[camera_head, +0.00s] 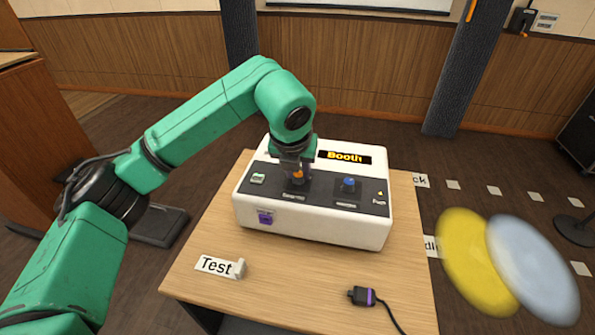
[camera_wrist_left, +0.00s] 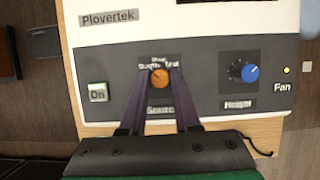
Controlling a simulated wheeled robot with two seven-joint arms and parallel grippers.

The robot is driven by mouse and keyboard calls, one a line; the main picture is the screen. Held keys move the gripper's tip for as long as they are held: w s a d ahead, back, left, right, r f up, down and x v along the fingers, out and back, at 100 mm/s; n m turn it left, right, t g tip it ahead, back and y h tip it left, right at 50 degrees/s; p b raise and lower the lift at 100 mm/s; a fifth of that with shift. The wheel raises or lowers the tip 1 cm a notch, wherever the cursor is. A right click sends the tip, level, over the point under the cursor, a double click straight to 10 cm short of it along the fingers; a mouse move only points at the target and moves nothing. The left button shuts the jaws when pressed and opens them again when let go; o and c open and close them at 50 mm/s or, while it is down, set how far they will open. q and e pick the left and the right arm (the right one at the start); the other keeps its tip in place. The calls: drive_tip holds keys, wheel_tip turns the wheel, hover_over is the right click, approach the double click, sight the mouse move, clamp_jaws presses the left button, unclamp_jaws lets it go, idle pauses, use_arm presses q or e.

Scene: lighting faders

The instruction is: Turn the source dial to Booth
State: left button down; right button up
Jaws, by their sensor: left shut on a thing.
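The white console (camera_head: 315,228) with a dark grey panel sits on a wooden table. Its display (camera_head: 345,157) reads "Booth" in yellow letters. The orange source dial (camera_wrist_left: 159,77) is on the panel, with small lettering above it and a label below; the lettering is too blurred to read fully. My left gripper (camera_head: 297,180) is down at the panel, shut on the orange dial. In the left wrist view its two fingers (camera_wrist_left: 160,90) stand on either side of the dial. My right gripper is not in view.
A blue knob (camera_head: 348,184) is right of the dial, and a lit green-white On button (camera_wrist_left: 98,92) is left. A "Test" card (camera_head: 216,265) and a cabled plug (camera_head: 362,296) lie in front. Blurred yellow (camera_head: 468,262) and pale blue (camera_head: 535,268) shapes are at the right.

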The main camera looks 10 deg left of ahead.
use_arm(q)
drive_tip(key=shift+r, duration=0.1)
drive_tip(key=c, duration=0.6)
unclamp_jaws()
drive_tip(key=v, duration=1.4)
drive_tip(key=shift+s+r+b, duration=0.2)
drive_tip(key=shift+b, duration=0.1)
